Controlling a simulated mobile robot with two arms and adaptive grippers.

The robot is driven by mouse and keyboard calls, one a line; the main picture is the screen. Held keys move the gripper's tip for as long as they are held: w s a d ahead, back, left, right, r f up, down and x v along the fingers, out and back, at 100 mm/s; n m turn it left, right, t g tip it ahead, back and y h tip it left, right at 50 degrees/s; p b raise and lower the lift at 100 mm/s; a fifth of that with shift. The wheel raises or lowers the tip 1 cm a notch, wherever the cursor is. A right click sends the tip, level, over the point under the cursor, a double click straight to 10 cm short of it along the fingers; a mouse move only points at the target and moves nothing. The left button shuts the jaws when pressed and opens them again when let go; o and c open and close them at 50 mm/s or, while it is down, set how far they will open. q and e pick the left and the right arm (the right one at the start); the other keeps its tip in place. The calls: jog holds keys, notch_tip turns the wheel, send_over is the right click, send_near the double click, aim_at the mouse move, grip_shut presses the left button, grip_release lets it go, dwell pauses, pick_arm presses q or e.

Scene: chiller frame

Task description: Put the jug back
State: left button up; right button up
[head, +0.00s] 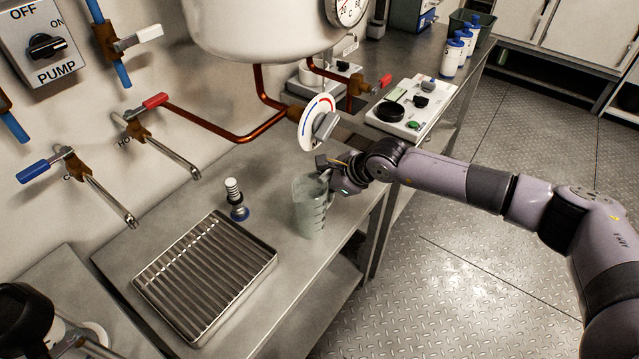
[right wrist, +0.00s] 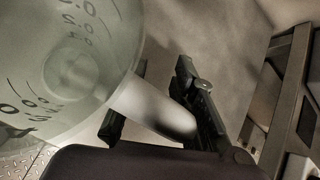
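The jug (head: 311,212) is a translucent grey-green measuring jug with dark markings. It stands upright on the steel bench, near its front edge, right of the slatted drain tray (head: 166,276). My right gripper (head: 336,172) is at the jug's handle side, near its rim. In the right wrist view the jug (right wrist: 60,65) fills the upper left. Its pale handle (right wrist: 152,106) reaches between the two dark fingers of my right gripper (right wrist: 160,100). A gap shows beside the right finger, and firm contact cannot be told. My left gripper is not in view.
A small white-topped fitting (head: 235,200) stands behind the tray. A red-and-blue dial (head: 318,122) and copper pipe hang close above the jug. Several white bottles (head: 455,52) stand farther back. Floor is open at right.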

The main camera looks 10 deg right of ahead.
jog(key=shift+r, duration=0.15)
jog(key=shift+d+r+p, duration=0.15)
jog(key=shift+r+p, duration=0.1)
jog(key=shift+p, duration=0.2)
jog(key=p+v, duration=0.7)
jog(key=v, duration=0.4)
jog(key=shift+s+r, duration=0.2)
jog(key=shift+d, duration=0.1)
